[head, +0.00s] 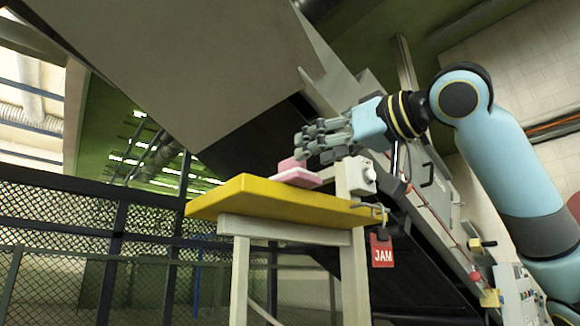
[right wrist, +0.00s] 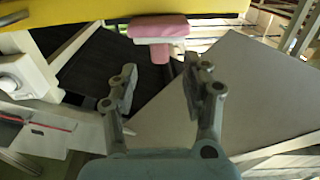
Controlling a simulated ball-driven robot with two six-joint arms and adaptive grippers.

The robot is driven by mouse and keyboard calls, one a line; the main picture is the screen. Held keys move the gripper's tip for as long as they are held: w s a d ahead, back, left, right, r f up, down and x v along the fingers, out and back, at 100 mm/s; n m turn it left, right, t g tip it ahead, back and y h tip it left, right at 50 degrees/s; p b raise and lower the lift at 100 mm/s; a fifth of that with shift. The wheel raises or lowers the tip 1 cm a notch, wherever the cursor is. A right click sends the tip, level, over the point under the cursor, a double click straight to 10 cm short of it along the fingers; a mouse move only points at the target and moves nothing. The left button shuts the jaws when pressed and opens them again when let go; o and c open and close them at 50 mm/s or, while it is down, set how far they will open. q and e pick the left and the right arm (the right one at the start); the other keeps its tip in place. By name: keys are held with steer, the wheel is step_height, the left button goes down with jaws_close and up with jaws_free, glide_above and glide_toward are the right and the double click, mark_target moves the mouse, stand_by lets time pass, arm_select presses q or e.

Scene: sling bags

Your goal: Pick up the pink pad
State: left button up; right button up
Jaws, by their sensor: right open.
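In the right wrist view the pink pad (right wrist: 158,27) is at the top centre, by the yellow edge. My right gripper (head: 303,142) is just above and to the right of the pad, apart from it. In the right wrist view my right gripper (right wrist: 160,75) is open, its two fingers spread with nothing between them. The left gripper is not in view.
A white box (head: 358,175) stands behind the table's right end. A red JAM tag (head: 382,251) hangs at the table's right edge. A large grey sloped chute (head: 190,70) rises behind and above. A dark mesh fence (head: 70,215) runs at left.

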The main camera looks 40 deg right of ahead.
mark_target(292, 163)
steer(key=w+p, duration=0.1)
steer(key=w, duration=0.1)
steer(key=w+p, duration=0.1)
steer(key=w, duration=0.1)
steer(key=w+a+p, duration=0.1)
steer(key=w, duration=0.1)
steer(key=shift+w+p, duration=0.15)
steer(key=shift+p, duration=0.15)
steer(key=shift+w+f, duration=0.1)
steer(key=shift+w, duration=0.15)
steer(key=shift+c, duration=1)
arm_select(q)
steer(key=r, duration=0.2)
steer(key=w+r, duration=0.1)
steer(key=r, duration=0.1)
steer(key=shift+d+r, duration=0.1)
arm_select(e)
jaws_close()
